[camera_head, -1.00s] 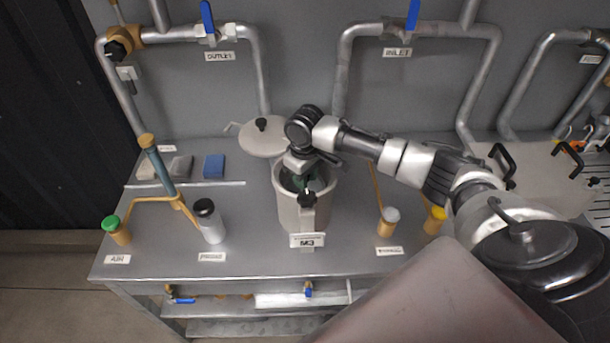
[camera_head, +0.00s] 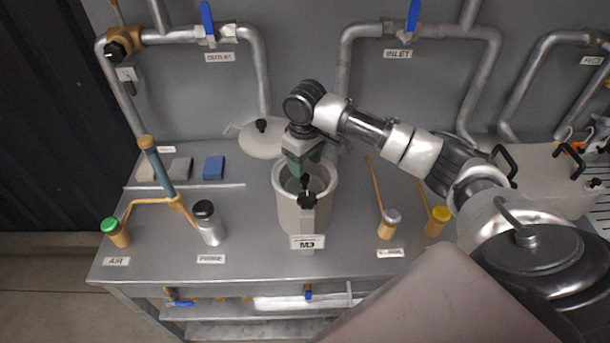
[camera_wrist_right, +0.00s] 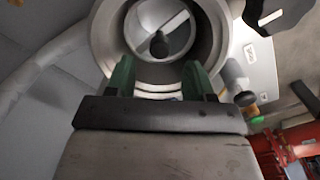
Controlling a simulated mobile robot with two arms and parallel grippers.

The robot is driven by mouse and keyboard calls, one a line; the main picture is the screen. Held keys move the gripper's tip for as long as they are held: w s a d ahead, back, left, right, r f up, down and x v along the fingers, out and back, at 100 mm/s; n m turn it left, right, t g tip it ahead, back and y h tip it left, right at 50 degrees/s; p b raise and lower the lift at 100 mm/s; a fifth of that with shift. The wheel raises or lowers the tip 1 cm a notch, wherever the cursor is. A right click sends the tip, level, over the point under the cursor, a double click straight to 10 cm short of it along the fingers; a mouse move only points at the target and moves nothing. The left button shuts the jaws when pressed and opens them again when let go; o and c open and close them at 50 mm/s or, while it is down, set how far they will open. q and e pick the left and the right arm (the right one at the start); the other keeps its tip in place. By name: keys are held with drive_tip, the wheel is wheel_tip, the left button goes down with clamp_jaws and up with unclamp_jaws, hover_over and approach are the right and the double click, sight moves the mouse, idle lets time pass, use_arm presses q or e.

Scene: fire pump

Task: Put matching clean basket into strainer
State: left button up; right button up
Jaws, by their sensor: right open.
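The strainer (camera_head: 291,210) is a grey open-topped pot in the middle of the bench, with a front label that seems to read M3. It also shows in the right wrist view (camera_wrist_right: 105,35). Inside it, the wrist view shows a pale round basket-like piece (camera_wrist_right: 142,18) with a crossbar and a dark knob (camera_wrist_right: 158,44). My right gripper (camera_head: 303,170) has green fingers and is just above the strainer's mouth. In the wrist view its fingers (camera_wrist_right: 160,78) are apart with nothing between them. My left gripper is not in view.
A round lid (camera_head: 262,140) with a black knob is behind the strainer. Blue, grey and beige blocks (camera_head: 214,166) lie at the back left. Pipes run along the wall.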

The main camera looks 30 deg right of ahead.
wheel_tip(320, 180, up, 6)
idle(0.8)
